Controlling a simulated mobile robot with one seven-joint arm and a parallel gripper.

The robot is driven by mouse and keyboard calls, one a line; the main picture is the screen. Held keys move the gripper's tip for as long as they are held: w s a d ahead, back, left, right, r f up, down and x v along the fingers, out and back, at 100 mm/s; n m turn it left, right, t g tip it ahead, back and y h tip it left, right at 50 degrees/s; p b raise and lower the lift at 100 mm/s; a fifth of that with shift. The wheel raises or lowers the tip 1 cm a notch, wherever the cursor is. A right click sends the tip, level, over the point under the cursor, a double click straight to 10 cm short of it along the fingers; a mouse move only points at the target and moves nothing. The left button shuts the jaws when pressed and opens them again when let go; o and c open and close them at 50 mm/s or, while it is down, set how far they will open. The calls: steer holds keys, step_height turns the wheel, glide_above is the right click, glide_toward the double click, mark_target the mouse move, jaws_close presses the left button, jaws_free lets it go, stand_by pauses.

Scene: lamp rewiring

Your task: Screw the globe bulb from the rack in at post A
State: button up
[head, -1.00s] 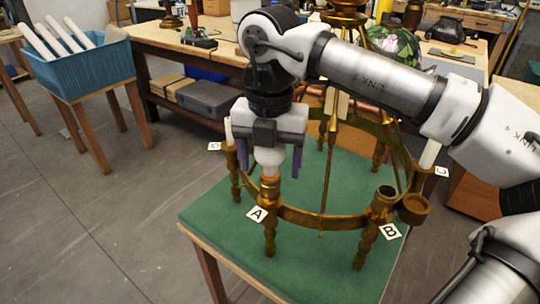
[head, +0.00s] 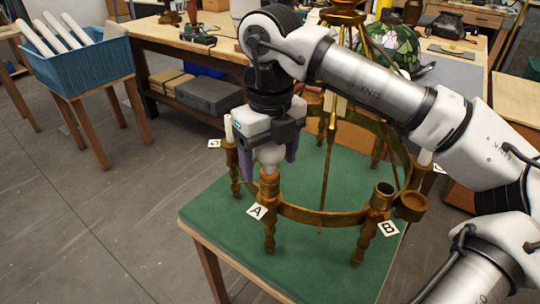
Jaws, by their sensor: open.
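The brass chandelier ring (head: 315,216) stands on a green-topped table. Post A is at its front left, by the white tag A (head: 257,211). A pale globe bulb (head: 269,157) sits upright on top of the brass socket of post A (head: 269,184). My gripper (head: 268,158) points down over the bulb with its purple fingers open, one on either side. How deep the bulb's base sits in the socket is hidden. Whether a finger touches the glass, I cannot tell.
Post B (head: 383,190), by tag B (head: 388,228), has an open, empty socket. A white candle sleeve (head: 228,128) stands on the post behind left. A blue basket (head: 82,68) with white tubes is at the far left. A workbench (head: 185,45) stands behind. Green tabletop (head: 330,268) is bare in front.

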steer(key=c, duration=1.1)
steer(key=m+b, duration=0.1)
steer(key=m, duration=0.1)
steer(key=shift+f+m, duration=0.2)
steer(key=shift+m, duration=0.2)
steer(key=m+b, duration=0.1)
steer(key=m, duration=0.2)
steer(key=shift+r+m+b, duration=0.15)
steer(key=shift+m+b, duration=0.2)
steer(key=shift+m, duration=0.75)
steer(key=m+b, duration=0.1)
steer(key=m, duration=0.2)
steer(key=shift+m+b, duration=0.3)
steer(key=shift+m, duration=0.1)
steer(key=shift+a+m, duration=0.1)
steer(key=shift+m, duration=0.5)
steer(key=m, duration=0.3)
